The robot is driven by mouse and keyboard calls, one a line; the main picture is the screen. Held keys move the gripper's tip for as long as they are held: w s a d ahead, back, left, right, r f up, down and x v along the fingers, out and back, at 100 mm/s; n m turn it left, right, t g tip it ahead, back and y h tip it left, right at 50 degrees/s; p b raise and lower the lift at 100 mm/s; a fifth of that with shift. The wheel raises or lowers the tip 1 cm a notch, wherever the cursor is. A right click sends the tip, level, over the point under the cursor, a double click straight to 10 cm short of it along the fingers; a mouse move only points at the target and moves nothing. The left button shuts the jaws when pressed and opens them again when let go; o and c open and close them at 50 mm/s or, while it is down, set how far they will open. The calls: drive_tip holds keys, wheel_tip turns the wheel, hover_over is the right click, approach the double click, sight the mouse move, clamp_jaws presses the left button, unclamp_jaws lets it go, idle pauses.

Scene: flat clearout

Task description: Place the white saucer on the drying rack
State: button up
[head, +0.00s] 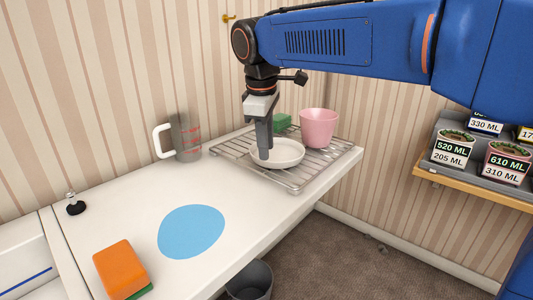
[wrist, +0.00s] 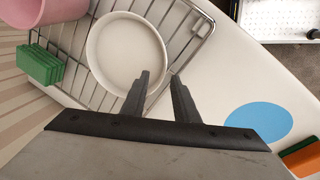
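The white saucer (head: 283,153) lies on the wire drying rack (head: 300,179), upright and seemingly flat. It also shows in the wrist view (wrist: 122,50), resting over the rack's wires (wrist: 190,35). My gripper (head: 264,155) points down at the saucer's near left edge. In the wrist view my gripper (wrist: 162,80) has its two fingers apart with a clear gap. One finger overlaps the saucer's inside and the other is just outside its rim. I cannot tell whether either finger touches the rim.
A pink bowl (head: 318,127) and a green block (head: 281,122) stand at the rack's back. A clear jug (head: 186,138) stands left of it. A blue disc (head: 191,231) and an orange sponge (head: 120,267) lie on the counter. A shelf with pots (head: 453,148) is at right.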

drive_tip(key=v, duration=0.8)
drive_tip(key=shift+r, duration=0.2)
drive_tip(key=s+d+f+m, duration=0.3)
drive_tip(key=d, duration=0.4)
drive_tip(key=s+d+f+m, duration=0.2)
drive_tip(key=s+d+f, duration=0.15)
drive_tip(key=d, duration=0.45)
drive_tip(key=s+d+f+m, duration=0.2)
drive_tip(key=d+f+m, duration=0.15)
drive_tip(key=d, duration=0.35)
drive_tip(key=s+d+f+m+t, duration=0.1)
drive_tip(key=s+d+f+m, duration=0.2)
drive_tip(key=s+d+f, duration=0.2)
drive_tip(key=s+d+f+m+t, duration=0.1)
drive_tip(key=s+d+f+m, duration=0.3)
drive_tip(key=s+f, duration=0.5)
wheel_tip(320, 180, down, 3)
drive_tip(key=shift+d+f, duration=0.1)
drive_tip(key=shift+d, duration=0.8)
